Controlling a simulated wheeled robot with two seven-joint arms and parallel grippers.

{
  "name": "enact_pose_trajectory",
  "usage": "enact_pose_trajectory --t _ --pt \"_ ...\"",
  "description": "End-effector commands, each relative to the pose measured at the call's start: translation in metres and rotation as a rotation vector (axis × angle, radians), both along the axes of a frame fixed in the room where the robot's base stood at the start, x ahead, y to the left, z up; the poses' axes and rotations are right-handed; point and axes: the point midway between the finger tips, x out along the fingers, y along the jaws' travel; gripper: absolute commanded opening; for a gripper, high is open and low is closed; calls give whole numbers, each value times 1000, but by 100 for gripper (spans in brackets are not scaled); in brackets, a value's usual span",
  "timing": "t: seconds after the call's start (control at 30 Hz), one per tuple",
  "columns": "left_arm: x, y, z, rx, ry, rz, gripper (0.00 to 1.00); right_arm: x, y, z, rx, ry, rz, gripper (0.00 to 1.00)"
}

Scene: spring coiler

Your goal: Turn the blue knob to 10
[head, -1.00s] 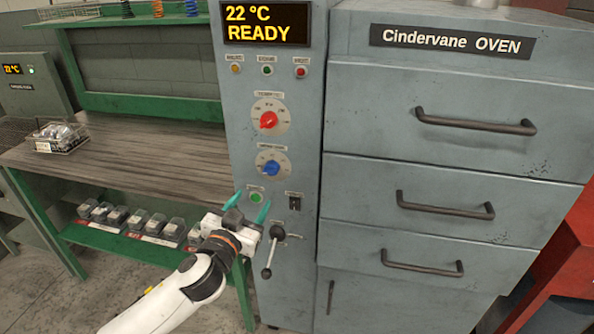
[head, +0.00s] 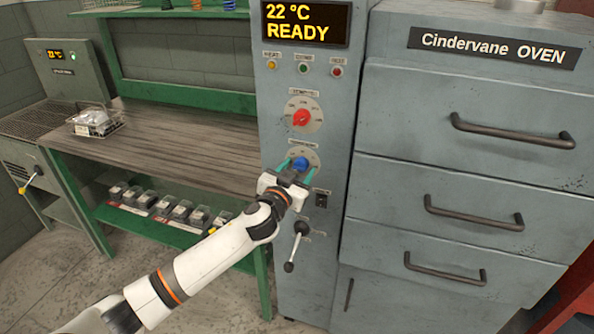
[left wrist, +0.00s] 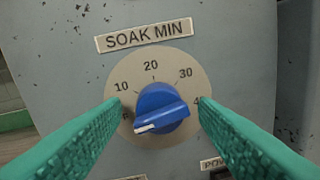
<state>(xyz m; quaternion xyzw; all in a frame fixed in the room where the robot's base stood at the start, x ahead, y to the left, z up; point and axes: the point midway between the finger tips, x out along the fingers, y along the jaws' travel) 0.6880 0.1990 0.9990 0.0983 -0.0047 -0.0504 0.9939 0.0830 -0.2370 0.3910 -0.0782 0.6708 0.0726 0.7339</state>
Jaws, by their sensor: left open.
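The blue knob (left wrist: 163,106) sits on a tan dial plate (left wrist: 153,60) under the label SOAK MIN. The scale reads 10, 20, 30, with more marks partly hidden by the fingers. The knob's white pointer mark faces lower left, near the low end of the scale, below 10. In the head view the blue knob (head: 301,163) is on the front of the grey control column. My left gripper (head: 298,166) is open, its teal fingers on either side of the knob. A gap shows between fingers and knob in the left wrist view. My right gripper is not in view.
A red knob (head: 302,118) is just above, under the READY display (head: 305,22). A black switch (head: 322,199) and a lever (head: 298,240) are below. The oven drawers (head: 470,140) stand to the right, a wooden workbench (head: 170,145) to the left.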

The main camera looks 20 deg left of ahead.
Motion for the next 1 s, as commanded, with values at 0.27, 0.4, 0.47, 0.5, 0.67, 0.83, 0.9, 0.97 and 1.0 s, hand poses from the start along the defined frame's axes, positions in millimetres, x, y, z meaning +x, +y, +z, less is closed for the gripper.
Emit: enact_pose_trajectory --t 0.27,0.4,0.47,0.5,0.67,0.83,0.9,0.97,1.0 --pt "0 0 0 0 0 0 27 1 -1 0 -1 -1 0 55" --pt "0 0 0 0 1 1 12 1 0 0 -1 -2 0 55" --pt "0 0 0 1 1 1 12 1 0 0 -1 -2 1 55" --pt "0 0 0 4 0 1 12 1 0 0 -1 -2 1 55" --pt "0 1 1 36 0 2 12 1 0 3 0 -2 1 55" --pt "0 1 2 120 -3 2 12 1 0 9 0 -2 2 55" --pt "0 1 2 170 -4 1 12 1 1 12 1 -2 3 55" --pt "0 0 3 218 -7 1 12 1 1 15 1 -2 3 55" --pt "0 0 3 254 -7 0 12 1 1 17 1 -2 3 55"
